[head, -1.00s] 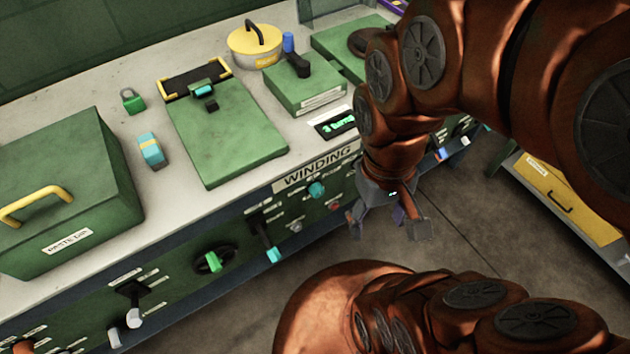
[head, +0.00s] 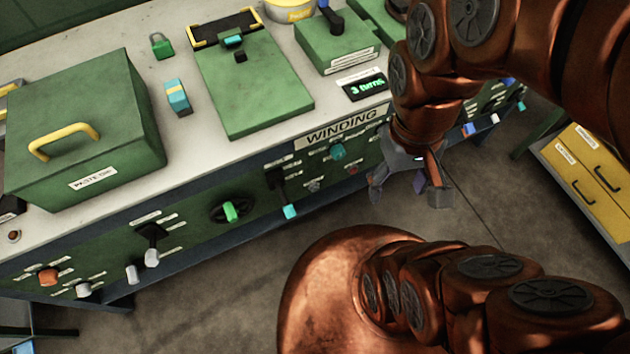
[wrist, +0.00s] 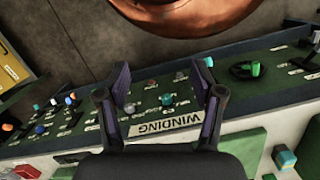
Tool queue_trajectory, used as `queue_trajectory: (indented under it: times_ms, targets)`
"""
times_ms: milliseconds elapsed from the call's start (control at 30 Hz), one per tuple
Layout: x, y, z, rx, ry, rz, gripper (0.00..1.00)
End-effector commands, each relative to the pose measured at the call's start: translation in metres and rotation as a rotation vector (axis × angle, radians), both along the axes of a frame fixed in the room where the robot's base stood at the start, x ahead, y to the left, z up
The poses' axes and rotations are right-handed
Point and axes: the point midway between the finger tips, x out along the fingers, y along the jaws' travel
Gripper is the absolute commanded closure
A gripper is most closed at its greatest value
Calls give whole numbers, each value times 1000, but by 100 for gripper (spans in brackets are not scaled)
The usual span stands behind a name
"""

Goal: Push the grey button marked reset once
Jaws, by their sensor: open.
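My gripper (head: 408,192) is open and empty in the head view, in front of the green panel and to the right of the WINDING label (head: 343,130). In the wrist view, my gripper's (wrist: 162,82) two fingers stand apart, with part of the WINDING panel showing between them. A small grey button (head: 314,185) sits on the panel below the label, left of a red button (head: 352,170) and below a teal knob (head: 337,152). The small labels beside them are too blurred to read, so I cannot confirm which says reset.
A teal-tipped lever (head: 289,211) and a green-handled wheel (head: 230,211) lie left along the panel. A display (head: 366,88) reading 3 turns stands on the bench above. A yellow drawer unit (head: 585,165) is at right. The floor before the panel is open.

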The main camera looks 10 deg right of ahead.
Motion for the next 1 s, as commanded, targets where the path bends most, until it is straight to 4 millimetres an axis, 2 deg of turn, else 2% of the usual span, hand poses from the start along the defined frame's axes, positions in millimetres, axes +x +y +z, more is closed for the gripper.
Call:
queue_trajectory:
  times_ms: [67, 633, 1000]
  targets:
    - [0, 0, 0, 0, 0, 0, 42]
    - [0, 0, 0, 0, 0, 0, 100]
    - [0, 0, 0, 0, 0, 0, 100]
